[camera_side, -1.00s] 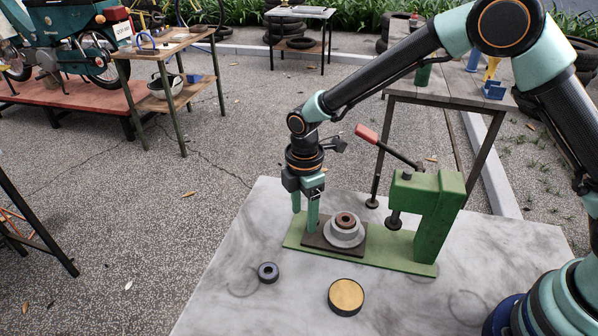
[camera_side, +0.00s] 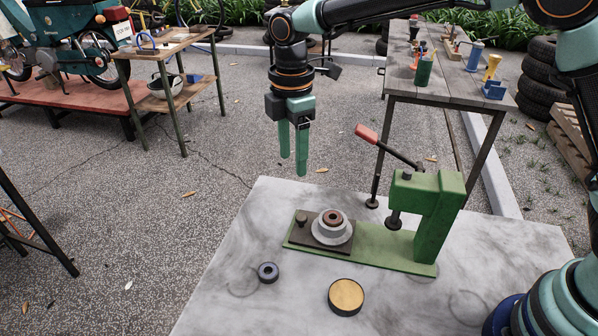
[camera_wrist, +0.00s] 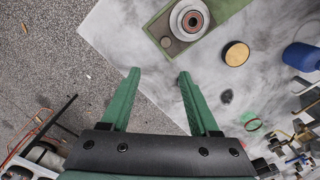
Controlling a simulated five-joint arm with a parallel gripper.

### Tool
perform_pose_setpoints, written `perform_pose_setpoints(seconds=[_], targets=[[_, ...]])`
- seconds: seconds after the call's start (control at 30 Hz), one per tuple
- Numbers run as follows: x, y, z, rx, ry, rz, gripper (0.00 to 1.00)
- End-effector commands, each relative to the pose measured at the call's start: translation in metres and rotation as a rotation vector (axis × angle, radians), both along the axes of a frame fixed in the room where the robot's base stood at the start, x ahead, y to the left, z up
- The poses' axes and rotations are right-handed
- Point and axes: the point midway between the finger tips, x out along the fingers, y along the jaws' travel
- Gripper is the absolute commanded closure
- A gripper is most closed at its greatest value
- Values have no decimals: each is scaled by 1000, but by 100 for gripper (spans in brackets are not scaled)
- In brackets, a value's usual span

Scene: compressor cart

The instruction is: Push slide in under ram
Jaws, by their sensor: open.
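The slide (camera_side: 338,249) is a dark plate lying on the green base of the press. A knob (camera_side: 301,220) stands on its left end, and a grey hub with a brown ring (camera_side: 333,224) sits on it. The slide is left of the ram (camera_side: 394,220), a dark cylinder under the green press head (camera_side: 440,215), with a gap between hub and ram. My gripper (camera_side: 293,165) is open, empty, pointing down well above the slide's left end. In the wrist view, the slide (camera_wrist: 168,28) is beyond my fingertips (camera_wrist: 159,74), untouched.
A red-handled lever (camera_side: 367,133) sticks up from the press toward the left. A small dark ring (camera_side: 268,272) and a gold-topped disc (camera_side: 346,297) lie on the marble table (camera_side: 220,310) in front. The table's left part is otherwise clear.

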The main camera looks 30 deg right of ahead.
Motion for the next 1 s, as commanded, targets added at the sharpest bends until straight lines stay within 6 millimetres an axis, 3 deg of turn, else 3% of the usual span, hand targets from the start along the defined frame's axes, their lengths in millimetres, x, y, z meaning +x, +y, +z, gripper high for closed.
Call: perform_pose_setpoints(seconds=[0.6,0.87,1.0], targets=[[1,0,108,1,-3,0,38],[0,-2,138,2,-4,-11,38],[-4,-14,145,11,-22,-77,38]])
